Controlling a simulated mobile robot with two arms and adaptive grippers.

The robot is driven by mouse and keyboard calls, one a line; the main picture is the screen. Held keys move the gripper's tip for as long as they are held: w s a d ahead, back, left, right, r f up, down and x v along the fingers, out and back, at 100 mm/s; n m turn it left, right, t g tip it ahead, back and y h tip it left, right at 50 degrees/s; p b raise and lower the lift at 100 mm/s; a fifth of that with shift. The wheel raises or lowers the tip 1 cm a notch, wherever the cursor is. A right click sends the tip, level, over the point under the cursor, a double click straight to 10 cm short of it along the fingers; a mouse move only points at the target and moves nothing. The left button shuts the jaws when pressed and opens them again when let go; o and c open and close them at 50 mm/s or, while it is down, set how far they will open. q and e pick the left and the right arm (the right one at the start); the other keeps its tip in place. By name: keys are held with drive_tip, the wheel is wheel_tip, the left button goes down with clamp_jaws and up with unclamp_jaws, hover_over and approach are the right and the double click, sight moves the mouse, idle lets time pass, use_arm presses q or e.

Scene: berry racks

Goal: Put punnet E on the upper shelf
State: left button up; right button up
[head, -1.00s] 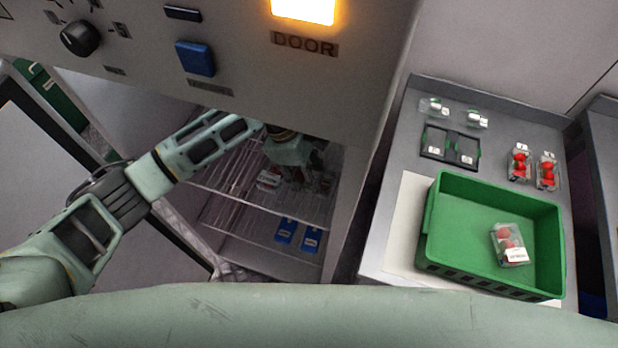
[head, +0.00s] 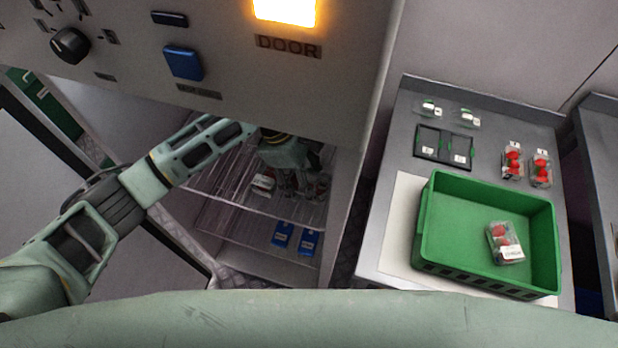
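My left arm reaches through the open door of the cabinet, and my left gripper (head: 300,188) is over the right part of the wire upper shelf (head: 225,192). Clear plastic and some red show around its fingertips, but I cannot tell whether the fingers are closed on a punnet. A punnet with a white label (head: 263,182) lies on the upper shelf just left of the gripper. I cannot read which punnet is E. Another clear punnet of red berries (head: 505,243) lies in the green crate (head: 440,265). My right gripper is out of view.
Two blue packs (head: 283,235) lie on the lower shelf. The cabinet's control panel (head: 225,60) overhangs the opening. On the grey table (head: 400,130) behind the crate are two berry punnets (head: 512,162), a black holder (head: 445,147) and small clear containers (head: 428,109).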

use_arm(q)
drive_tip(key=b+v, duration=0.1)
drive_tip(key=v, duration=0.6)
drive_tip(key=shift+a+r, duration=0.1)
idle(0.4)
